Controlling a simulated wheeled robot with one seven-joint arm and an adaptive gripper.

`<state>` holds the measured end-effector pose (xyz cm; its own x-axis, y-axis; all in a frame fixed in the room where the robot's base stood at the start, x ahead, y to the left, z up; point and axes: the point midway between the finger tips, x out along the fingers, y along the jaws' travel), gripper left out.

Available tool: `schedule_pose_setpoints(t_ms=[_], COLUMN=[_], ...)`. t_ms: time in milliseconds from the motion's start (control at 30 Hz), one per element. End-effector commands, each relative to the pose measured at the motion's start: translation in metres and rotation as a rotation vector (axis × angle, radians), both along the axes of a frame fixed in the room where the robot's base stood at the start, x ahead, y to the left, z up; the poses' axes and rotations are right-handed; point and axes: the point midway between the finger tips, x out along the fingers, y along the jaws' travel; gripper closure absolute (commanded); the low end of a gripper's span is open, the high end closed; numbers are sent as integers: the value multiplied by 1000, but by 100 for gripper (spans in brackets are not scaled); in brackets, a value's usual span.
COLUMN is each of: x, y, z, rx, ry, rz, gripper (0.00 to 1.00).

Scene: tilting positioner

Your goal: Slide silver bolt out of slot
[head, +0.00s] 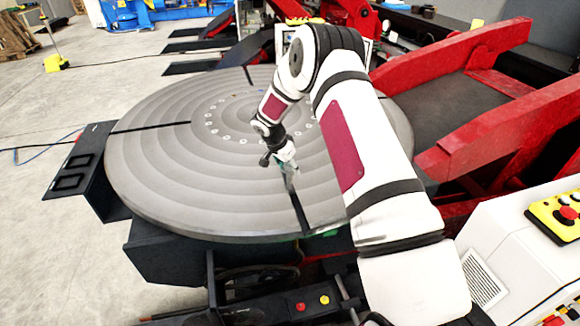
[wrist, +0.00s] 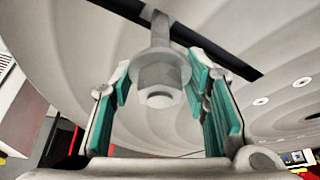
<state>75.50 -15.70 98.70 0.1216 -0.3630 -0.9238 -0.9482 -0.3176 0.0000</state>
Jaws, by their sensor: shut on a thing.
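The silver bolt (wrist: 158,82) shows in the wrist view between the teal finger pads of my gripper (head: 289,168). Its hexagonal end faces the camera, and its shank runs up to the dark slot (wrist: 222,56) in the grey round table (wrist: 70,50). My gripper is shut on the bolt. In the head view the gripper is low over the front part of the table (head: 160,175), near the inner end of the front slot (head: 299,212). The bolt cannot be made out there. How deep the shank sits in the slot cannot be told.
Other dark slots (head: 150,127) cut the table's face, and a ring of small holes surrounds its centre. Red machine arms (head: 500,130) stand close on the right. A white cabinet with a yellow button box (head: 556,217) is at the lower right. The table's left side is clear.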

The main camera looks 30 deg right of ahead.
Motion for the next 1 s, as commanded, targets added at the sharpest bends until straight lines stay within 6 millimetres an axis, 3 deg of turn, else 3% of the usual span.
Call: schedule_pose_setpoints(t_ms=[333,1000], x=[-1,-29], y=[0,6], z=[1,1], rx=[-1,-1], ry=[-1,-1], rz=[0,0], gripper=[100,100])
